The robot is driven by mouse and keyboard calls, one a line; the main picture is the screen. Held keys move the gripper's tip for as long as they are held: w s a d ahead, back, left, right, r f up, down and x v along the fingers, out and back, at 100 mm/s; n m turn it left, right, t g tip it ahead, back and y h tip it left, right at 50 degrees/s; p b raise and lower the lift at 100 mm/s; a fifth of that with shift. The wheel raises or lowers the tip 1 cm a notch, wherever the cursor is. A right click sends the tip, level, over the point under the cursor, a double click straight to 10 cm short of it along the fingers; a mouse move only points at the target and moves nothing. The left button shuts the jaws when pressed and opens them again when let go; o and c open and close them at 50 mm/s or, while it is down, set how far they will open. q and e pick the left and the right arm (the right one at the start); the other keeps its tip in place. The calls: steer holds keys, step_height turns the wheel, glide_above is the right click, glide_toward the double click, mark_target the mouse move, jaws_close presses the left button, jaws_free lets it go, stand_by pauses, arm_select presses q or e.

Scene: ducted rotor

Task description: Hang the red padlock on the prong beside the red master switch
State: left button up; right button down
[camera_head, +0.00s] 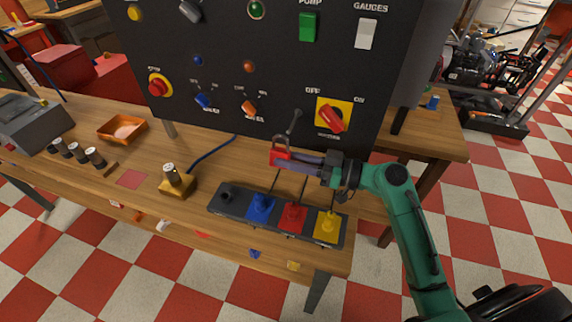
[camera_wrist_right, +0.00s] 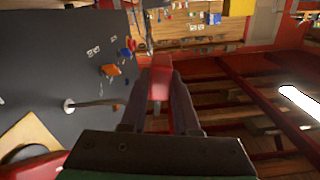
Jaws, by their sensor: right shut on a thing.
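My right gripper (camera_head: 286,159) is shut on the red padlock (camera_head: 279,158), in front of the black panel and below the prong. The padlock's shackle (camera_head: 281,141) points up, close to the prong's lower end in the head view. The dark prong (camera_head: 294,123) juts from the panel, left of the red master switch (camera_head: 332,119) on its yellow plate. In the right wrist view, the padlock (camera_wrist_right: 160,82) sits between the fingers, and the prong (camera_wrist_right: 95,104) points toward them from the left. The shackle does not look to be around the prong. My left gripper is out of view.
Below the gripper, a dark base (camera_head: 230,207) holds blue, red and yellow pieces on the wooden bench. A brass block (camera_head: 177,184) and an orange tray (camera_head: 122,129) stand further left. The panel (camera_head: 220,95) rises close behind the padlock.

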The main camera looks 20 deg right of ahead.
steer(key=shift+w+d, duration=0.25)
steer(key=w+d+f+b, duration=0.1)
steer(key=w+d+b, duration=0.2)
steer(key=w+b, duration=0.1)
steer(key=shift+w+d+f, duration=0.25)
steer(key=shift+w+d, duration=0.05)
steer(key=shift+w, duration=0.45)
stand_by(0.4)
steer(key=c, duration=0.6)
jaws_free()
